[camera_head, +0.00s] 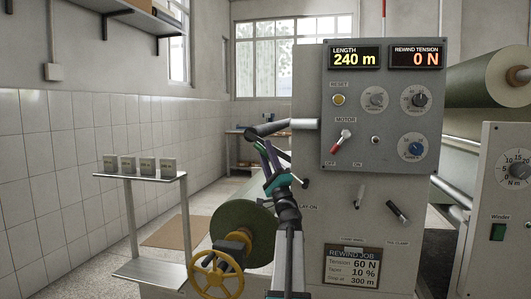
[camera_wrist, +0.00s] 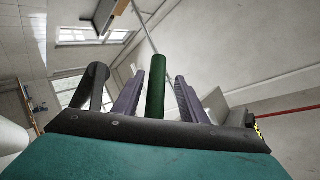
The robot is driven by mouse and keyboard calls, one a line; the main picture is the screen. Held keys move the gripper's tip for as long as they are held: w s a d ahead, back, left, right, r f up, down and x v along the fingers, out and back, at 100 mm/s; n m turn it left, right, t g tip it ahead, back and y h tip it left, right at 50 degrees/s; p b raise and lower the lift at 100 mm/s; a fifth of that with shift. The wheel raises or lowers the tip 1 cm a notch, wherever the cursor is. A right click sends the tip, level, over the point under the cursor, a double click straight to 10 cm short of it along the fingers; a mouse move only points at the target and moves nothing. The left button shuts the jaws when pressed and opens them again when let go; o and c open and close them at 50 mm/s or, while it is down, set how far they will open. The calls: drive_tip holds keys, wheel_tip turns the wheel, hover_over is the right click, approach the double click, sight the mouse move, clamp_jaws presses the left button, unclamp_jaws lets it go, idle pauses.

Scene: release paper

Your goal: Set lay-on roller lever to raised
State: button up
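The lay-on roller lever stands behind my arm in the head view, near the half-covered LAY-ON label (camera_head: 308,208); its position cannot be made out there. My gripper (camera_head: 264,148) points upward in front of the machine, left of the grey control panel. In the wrist view a dark green cylindrical grip (camera_wrist: 155,88), apparently the lever's handle, stands between the two purple-grey fingers of my gripper (camera_wrist: 160,92). Gaps show between the grip and the fingers, so my gripper looks open around it, not clamped.
A dark bar (camera_head: 266,130) on a grey tube juts left from the panel close to my fingers. Two other levers (camera_head: 359,197) (camera_head: 397,211) sit lower right. A green roll (camera_head: 240,218) and yellow handwheel (camera_head: 216,274) lie below left. A side shelf (camera_head: 140,177) holds several small blocks.

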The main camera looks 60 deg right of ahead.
drive_tip(key=p+v, duration=0.1)
drive_tip(key=v, duration=1.2)
idle(0.4)
